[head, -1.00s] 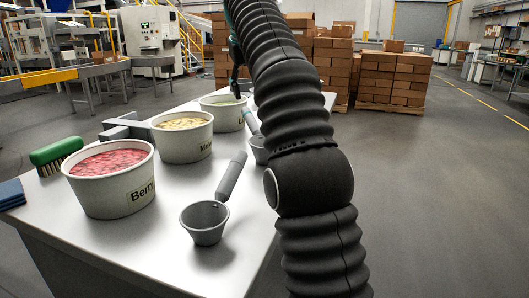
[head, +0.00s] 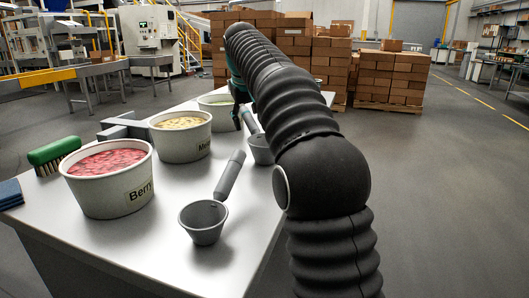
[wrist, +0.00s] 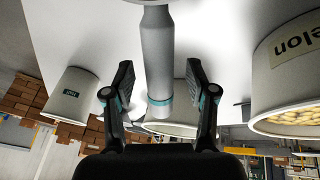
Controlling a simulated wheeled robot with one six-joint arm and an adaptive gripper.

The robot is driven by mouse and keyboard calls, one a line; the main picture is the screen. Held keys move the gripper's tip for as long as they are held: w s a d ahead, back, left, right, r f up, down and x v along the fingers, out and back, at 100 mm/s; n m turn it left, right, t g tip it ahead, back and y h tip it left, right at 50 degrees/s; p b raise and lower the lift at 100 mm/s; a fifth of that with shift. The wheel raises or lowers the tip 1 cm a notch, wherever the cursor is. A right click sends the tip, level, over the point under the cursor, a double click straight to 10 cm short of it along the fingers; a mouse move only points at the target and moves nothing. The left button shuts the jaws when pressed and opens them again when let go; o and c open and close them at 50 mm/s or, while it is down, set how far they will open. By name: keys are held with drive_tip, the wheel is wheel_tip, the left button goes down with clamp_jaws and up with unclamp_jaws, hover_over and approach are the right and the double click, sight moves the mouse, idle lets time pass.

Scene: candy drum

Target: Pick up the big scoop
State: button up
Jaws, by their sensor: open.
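A grey scoop with a teal band on its handle (head: 261,149) stands at the table's right edge, its cup partly hidden by my arm. A second grey scoop (head: 204,222) lies nearer, with its handle pointing to the back right. I cannot tell for sure from size which is the big one. My gripper (head: 241,117) is at the banded scoop's handle, partly hidden behind my arm. In the wrist view my gripper (wrist: 159,70) is open, with one finger on each side of the banded handle (wrist: 158,55). I see no clear contact.
Tubs of Berry (head: 108,180), Melon (head: 181,136) and pale green candy (head: 218,103) line the table's left and back. A green brush (head: 54,152) and blue cloth (head: 10,193) lie at the left. The front middle of the table (head: 150,245) is bare.

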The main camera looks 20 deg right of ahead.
drive_tip(key=shift+w+f, duration=0.15)
drive_tip(key=shift+f, duration=0.25)
clamp_jaws()
drive_tip(key=shift+r, duration=0.15)
